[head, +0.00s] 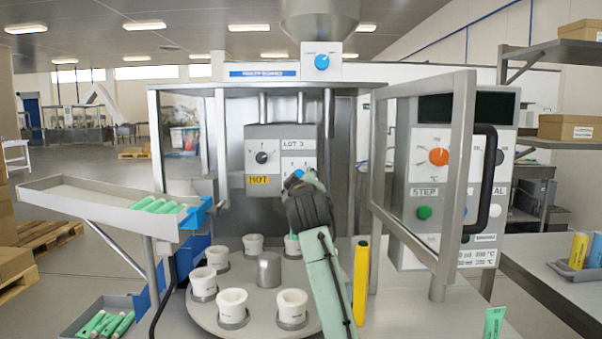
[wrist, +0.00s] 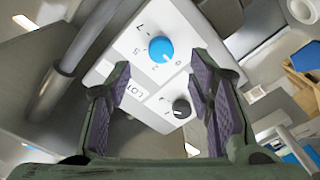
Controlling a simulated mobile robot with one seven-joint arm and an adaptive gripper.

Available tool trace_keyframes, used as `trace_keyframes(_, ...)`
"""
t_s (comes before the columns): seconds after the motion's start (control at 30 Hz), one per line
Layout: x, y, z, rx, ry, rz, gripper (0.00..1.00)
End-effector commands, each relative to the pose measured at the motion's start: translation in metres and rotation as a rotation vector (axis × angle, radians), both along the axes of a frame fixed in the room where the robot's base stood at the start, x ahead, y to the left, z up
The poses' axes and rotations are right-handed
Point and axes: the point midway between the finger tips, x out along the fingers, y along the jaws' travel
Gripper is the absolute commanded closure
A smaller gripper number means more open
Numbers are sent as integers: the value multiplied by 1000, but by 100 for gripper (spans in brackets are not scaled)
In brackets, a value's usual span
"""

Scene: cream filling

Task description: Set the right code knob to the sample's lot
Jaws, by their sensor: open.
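The blue code knob (wrist: 159,50) is on a white dial face with digits around it; its pointer setting is too small to read surely. In the head view this knob (head: 299,174) is partly hidden by my gripper. A black knob (head: 263,157) sits to its left on the same grey box (head: 254,133); it also shows in the wrist view (wrist: 182,108). A label reading LOT 3 (head: 295,144) is above the blue knob. My gripper (wrist: 163,78) is open, its fingers spread on both sides of the view, with the blue knob beyond the fingertips.
A framed glass door (head: 463,180) stands open at right, beside a control panel with an orange knob (head: 439,157). Below is a turntable (head: 262,318) with several white cups. A yellow post (head: 361,280) stands right of my arm. A tray (head: 95,199) with green tubes is at left.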

Motion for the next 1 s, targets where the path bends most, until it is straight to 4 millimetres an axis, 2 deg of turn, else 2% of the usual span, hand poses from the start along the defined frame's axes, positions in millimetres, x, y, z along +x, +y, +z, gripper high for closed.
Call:
trace_keyframes(0.03, 11, 1, 4, -1, 3, -1, 52)
trace_keyframes(0.2, 41, 3, 3, -1, 3, 0, 52)
trace_keyframes(0.4, 60, 4, 2, 0, -1, 1, 52)
trace_keyframes(0.73, 64, 4, 0, 0, -1, 1, 52)
trace_keyframes(1.0, 64, 4, 0, 0, -1, 1, 69)
